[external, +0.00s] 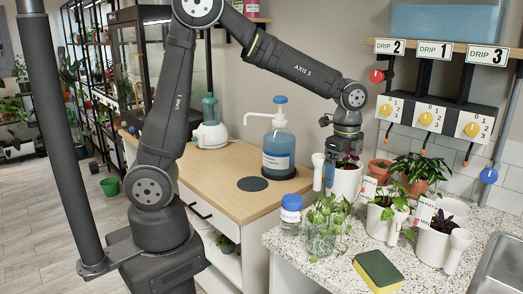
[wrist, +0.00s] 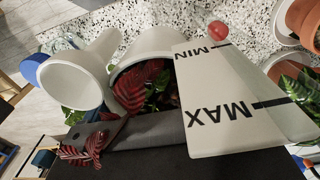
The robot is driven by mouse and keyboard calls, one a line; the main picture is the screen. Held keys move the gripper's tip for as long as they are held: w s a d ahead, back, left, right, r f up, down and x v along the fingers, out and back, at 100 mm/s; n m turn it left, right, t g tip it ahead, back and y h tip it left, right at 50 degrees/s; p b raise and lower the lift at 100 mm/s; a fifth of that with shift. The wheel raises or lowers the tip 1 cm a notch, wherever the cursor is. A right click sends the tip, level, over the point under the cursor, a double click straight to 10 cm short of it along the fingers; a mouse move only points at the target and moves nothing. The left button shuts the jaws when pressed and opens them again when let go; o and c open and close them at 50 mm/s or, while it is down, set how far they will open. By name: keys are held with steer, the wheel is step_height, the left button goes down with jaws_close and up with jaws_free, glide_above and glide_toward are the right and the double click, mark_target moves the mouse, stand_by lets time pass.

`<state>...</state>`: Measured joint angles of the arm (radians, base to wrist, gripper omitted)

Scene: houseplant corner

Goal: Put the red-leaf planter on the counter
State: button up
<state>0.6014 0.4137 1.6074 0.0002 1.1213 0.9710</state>
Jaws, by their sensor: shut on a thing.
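The red-leaf planter (external: 346,182) is a white pot with dark red leaves, a white side tube and a MIN/MAX card. My gripper (external: 347,156) points down at its top and is shut on it. In the wrist view the red-leaf planter (wrist: 160,45) fills the middle, with its red leaves beside a dark grey jaw and the card partly covering the pot. The speckled counter (external: 325,270) lies under and around it. I cannot tell whether the pot's base touches the counter, as other plants partly hide it.
Two other white planters (external: 378,222) (external: 432,246) and terracotta pots (external: 420,186) stand close to the right. A glass jar plant (external: 321,238), blue-lidded jar (external: 291,210) and sponge (external: 378,270) are in front. A wooden cabinet with a pump bottle (external: 279,150) is left.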

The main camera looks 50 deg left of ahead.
mark_target(342, 168)
steer(key=shift+f, duration=2.55)
steer(key=shift+f, duration=0.15)
steer(key=o, duration=1.1)
steer(key=shift+c, duration=0.2)
step_height(342, 168, up, 12)
steer(key=shift+r, duration=0.15)
steer(key=shift+f, duration=4.25)
